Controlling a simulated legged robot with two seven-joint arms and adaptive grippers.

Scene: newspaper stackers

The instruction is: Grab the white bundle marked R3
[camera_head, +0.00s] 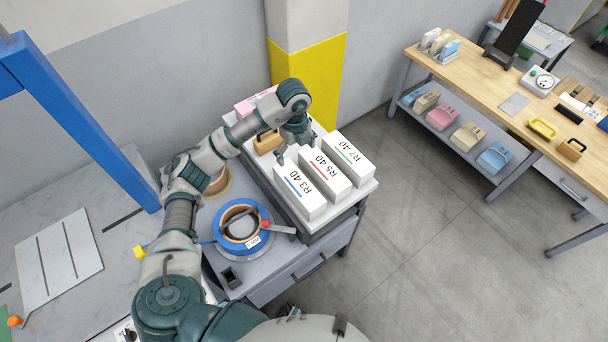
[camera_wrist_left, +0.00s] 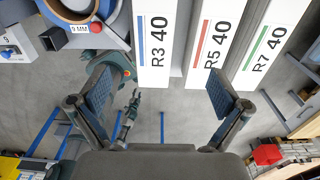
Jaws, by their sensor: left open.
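The white bundle marked R3 40 (camera_head: 300,190) lies on the light top of the cart, with a blue stripe by its label. My left gripper (camera_head: 290,153) is open and empty above the back end of R3. In the left wrist view, R3 (camera_wrist_left: 154,45) runs up the middle, between the two open fingers (camera_wrist_left: 160,88) as seen from there. White bundles R5 (camera_head: 325,172), with a red stripe, and R7 (camera_head: 348,157), with a green stripe, lie to its right. In the left wrist view the right finger lies below R5 (camera_wrist_left: 208,40).
A wooden block (camera_head: 266,143) and a pink block (camera_head: 245,107) stand behind. A yellow-painted pillar (camera_head: 335,75) rises behind the cart. A wooden bench (camera_head: 480,82) stands at the right, across open floor.

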